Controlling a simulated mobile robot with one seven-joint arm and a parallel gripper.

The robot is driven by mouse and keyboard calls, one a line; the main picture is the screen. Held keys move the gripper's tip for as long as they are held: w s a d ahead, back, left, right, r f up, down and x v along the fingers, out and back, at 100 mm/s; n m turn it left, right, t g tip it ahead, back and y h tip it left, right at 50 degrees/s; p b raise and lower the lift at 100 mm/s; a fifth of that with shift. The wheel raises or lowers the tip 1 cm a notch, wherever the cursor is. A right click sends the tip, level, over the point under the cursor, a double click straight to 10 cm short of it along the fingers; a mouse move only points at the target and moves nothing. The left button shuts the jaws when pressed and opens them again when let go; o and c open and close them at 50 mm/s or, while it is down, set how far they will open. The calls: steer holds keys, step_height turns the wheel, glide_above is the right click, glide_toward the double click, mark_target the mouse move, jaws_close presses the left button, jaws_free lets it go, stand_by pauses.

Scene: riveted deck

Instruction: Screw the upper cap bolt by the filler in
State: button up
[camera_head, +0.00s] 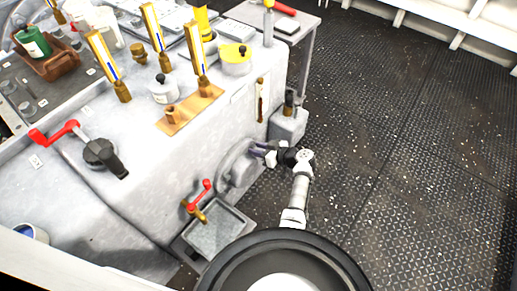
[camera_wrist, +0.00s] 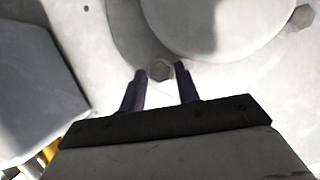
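In the wrist view a grey hexagonal bolt (camera_wrist: 159,71) sits at the edge of a round pale cover. My gripper (camera_wrist: 161,73) is open, its two dark fingertips on either side of the bolt head with a small gap at each side. A second hex bolt (camera_wrist: 303,16) shows at the upper right of the wrist view. I cannot tell how far either bolt stands out. In the head view my gripper (camera_head: 264,152) reaches the round cover (camera_head: 235,172) on the grey machine's side. The bolts are too small or hidden there.
A grey box (camera_head: 289,123) stands right of the cover. A red-handled tap (camera_head: 198,198) and a metal tray (camera_head: 216,232) are below left. The machine (camera_head: 140,130) carries brass-based gauges and a red crank (camera_head: 57,132). The riveted floor (camera_head: 410,150) at right is clear.

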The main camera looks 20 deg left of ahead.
jaws_close()
steer(key=shift+f+b, duration=0.1)
steer(key=shift+b, duration=0.3)
steer(key=m+g+y+b, duration=0.1)
steer(key=m+b, duration=0.1)
steer(key=m+g+y+b, duration=0.1)
steer(key=m+b, duration=0.2)
steer(key=m+g+y+b, duration=0.1)
steer(key=m+b, duration=0.1)
steer(key=shift+w+d+f+m+g, duration=0.15)
steer(key=shift+w+f+m+g, duration=0.15)
steer(key=shift+f, duration=0.05)
steer(key=m+y, duration=0.1)
steer(key=m, duration=0.3)
steer(key=m+y+b, duration=0.1)
steer(key=m+y, duration=0.1)
steer(key=m, duration=0.2)
steer(key=m+y+b, duration=0.1)
steer(key=m, duration=0.3)
steer(key=shift+s+d+f+t+y, duration=0.1)
steer(key=shift+f+t+y, duration=0.2)
steer(key=shift+f+t, duration=0.1)
steer(key=shift+m, duration=0.3)
